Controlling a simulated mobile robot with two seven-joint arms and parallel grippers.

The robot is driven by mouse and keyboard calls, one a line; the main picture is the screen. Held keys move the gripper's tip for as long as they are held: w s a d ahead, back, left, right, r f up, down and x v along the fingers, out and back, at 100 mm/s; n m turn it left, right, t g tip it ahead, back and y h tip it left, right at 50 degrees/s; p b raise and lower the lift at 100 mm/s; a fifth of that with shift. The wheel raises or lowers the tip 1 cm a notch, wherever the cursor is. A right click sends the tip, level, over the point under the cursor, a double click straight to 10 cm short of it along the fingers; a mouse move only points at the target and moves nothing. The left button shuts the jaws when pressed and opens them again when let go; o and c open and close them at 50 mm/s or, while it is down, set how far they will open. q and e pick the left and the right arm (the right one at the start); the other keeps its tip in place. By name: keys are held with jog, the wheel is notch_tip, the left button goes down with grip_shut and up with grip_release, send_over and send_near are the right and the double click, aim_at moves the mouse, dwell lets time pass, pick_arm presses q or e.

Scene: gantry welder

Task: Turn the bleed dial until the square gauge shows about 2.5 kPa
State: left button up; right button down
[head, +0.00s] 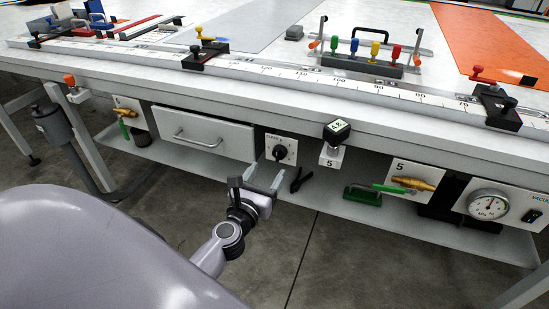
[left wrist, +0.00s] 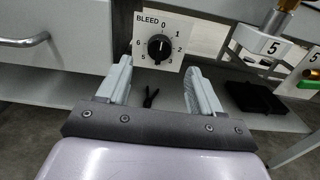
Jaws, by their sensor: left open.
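The bleed dial (head: 280,152) is a black round knob on a white plate under the table edge. In the left wrist view the dial (left wrist: 160,47) is ringed by numbers, with 0 at the top; its white mark seems to point up near 0. My right gripper is out of view.
A drawer (head: 203,134) is left of the dial. To the right are a green-handled brass valve (head: 410,184), a round kPa gauge (head: 488,205) and a vacuum switch (head: 532,216). A lower shelf (head: 325,205) runs beneath. The table's front edge (head: 250,106) overhangs the dial.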

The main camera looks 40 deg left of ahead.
aim_at(277, 156)
pick_arm(q)
jog(key=shift+x, duration=3.6)
jog(key=c, duration=1)
